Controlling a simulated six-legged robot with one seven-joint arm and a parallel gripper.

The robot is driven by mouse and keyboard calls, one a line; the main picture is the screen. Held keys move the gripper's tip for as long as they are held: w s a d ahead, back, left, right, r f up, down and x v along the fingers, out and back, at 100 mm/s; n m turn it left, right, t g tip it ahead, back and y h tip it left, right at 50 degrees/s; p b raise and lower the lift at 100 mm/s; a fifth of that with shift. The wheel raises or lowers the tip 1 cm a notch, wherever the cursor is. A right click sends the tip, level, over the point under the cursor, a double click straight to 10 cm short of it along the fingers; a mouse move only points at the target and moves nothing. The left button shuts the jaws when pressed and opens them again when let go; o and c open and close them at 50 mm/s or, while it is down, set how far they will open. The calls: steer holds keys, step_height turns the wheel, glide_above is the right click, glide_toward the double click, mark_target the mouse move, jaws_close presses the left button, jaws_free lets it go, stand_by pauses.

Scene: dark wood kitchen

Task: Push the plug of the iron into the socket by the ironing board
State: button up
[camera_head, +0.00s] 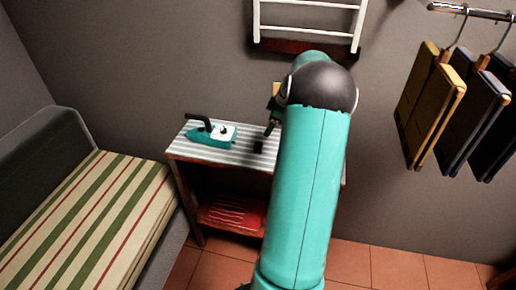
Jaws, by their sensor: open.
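The teal and white iron (212,133) with a black handle lies on the left part of the striped ironing board (186,150). A small black block (258,147), which looks like the plug, rests on the board to the right of the iron. My gripper (270,128) is open, just above and right of this block, and partly hidden by my own arm. I cannot tell whether it touches the block. A small yellow patch (276,88) shows at the wall behind my gripper; it may be part of the socket, mostly hidden by my arm. No cord can be made out.
A red shelf (230,214) sits under the board. A striped bed (85,215) stands at the left. A white rack (308,28) hangs on the wall above. Several folded garments (430,105) hang from a rail at the right. Tiled floor (390,268) is clear at lower right.

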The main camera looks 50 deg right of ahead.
mark_target(258, 145)
steer(key=x, duration=0.6)
steer(key=shift+w+f, duration=0.1)
steer(key=shift+f, duration=0.1)
steer(key=shift+f, duration=0.1)
steer(key=x, duration=0.5)
steer(key=shift+c, duration=0.2)
steer(key=c, duration=1)
